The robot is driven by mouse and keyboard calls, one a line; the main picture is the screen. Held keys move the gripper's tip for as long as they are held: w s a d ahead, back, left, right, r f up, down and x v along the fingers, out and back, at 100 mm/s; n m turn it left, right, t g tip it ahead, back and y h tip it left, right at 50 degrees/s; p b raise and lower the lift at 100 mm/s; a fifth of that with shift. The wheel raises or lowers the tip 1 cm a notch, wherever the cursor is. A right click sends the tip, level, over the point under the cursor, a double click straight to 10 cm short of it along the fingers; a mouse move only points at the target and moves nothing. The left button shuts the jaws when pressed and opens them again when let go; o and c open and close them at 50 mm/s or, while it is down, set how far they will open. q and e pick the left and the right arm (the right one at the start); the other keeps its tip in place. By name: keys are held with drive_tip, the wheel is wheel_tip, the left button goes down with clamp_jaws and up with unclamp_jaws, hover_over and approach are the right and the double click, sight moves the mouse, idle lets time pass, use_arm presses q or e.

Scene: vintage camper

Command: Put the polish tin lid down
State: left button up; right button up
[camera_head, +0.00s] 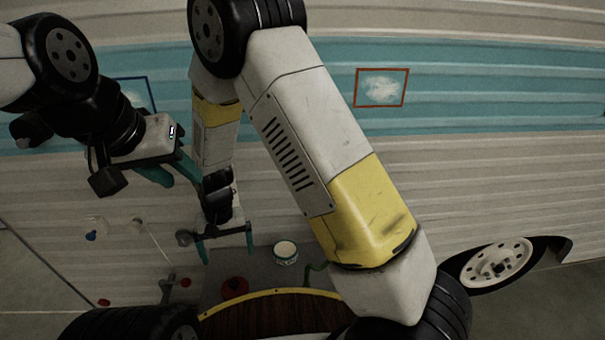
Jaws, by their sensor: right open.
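I cannot make out the polish tin lid for certain. A small round white and teal tin (285,252) stands upright on the grey work surface, to the right of my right gripper. My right gripper (225,246) points down above the grey surface. Its teal fingers are spread apart with nothing visible between them, and the tin is outside them. My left gripper (172,173) is at the left, higher in the picture, in front of the camper wall. Its teal fingers are partly hidden by its own body, so I cannot tell whether it holds anything.
A red object (235,288) sits on the grey surface (262,262) below my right gripper. A green curved item (315,272) is right of the tin. The camper wall (480,180) with framed painted patches (381,88) stands behind. My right arm hides much of the middle.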

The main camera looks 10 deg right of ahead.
drive_tip(key=d+r+t+y, duration=0.1)
drive_tip(key=d+r, duration=0.6)
drive_tip(key=r, duration=0.4)
drive_tip(key=d+r+t+y, duration=0.1)
drive_tip(key=d+r+y, duration=0.1)
drive_tip(key=d+r, duration=0.7)
drive_tip(key=s+d+r+m+t+h, duration=0.1)
drive_tip(key=s+d+r+t, duration=0.3)
drive_tip(key=s+d+r, duration=0.6)
drive_tip(key=v, duration=0.2)
drive_tip(key=shift+s+r, duration=0.2)
drive_tip(key=shift+r, duration=0.05)
drive_tip(key=shift+d, duration=0.1)
